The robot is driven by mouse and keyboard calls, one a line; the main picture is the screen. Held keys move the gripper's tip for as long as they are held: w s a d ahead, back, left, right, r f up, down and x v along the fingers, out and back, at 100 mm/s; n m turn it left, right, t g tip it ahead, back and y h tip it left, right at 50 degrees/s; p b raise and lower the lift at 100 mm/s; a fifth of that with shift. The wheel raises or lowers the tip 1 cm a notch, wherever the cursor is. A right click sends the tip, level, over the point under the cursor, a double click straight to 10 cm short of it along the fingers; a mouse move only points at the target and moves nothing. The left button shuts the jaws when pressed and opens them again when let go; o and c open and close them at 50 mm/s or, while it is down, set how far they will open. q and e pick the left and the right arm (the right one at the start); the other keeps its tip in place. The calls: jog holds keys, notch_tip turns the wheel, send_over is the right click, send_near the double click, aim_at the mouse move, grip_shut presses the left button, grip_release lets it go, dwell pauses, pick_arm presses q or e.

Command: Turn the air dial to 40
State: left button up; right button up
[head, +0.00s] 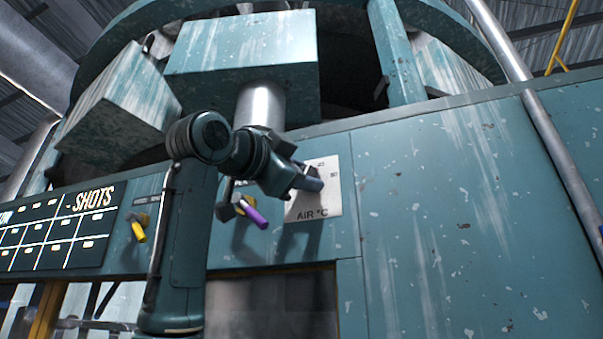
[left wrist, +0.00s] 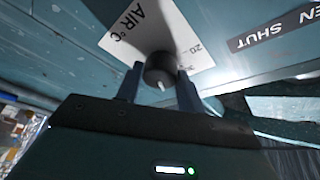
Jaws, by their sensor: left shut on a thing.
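The air dial is a dark round knob (left wrist: 160,70) with a white pointer mark, in the left wrist view. It sits on a white plate (left wrist: 130,36) marked AIR °C, with a 20 and other scale marks partly covered. In the head view the plate (head: 322,207) is on the teal panel; the knob is hidden behind my gripper. My left gripper (head: 310,182) is at the plate. In the left wrist view its two fingers (left wrist: 160,86) are shut on the knob, one on each side. I cannot read the pointed value. My right gripper is not in view.
A purple-handled lever (head: 250,213) is just left of the plate, close to my left arm. A yellow-handled lever (head: 138,228) is farther left, beside the black SHOTS board (head: 60,232). The panel (head: 450,210) right of the plate is clear. An OPEN/SHUT label (left wrist: 270,28) shows.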

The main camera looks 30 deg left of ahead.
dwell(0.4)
pick_arm(q)
jog(key=o, duration=1)
jog(key=b+v, duration=0.4)
jog(key=v, duration=0.9)
jog(key=shift+s, duration=0.1)
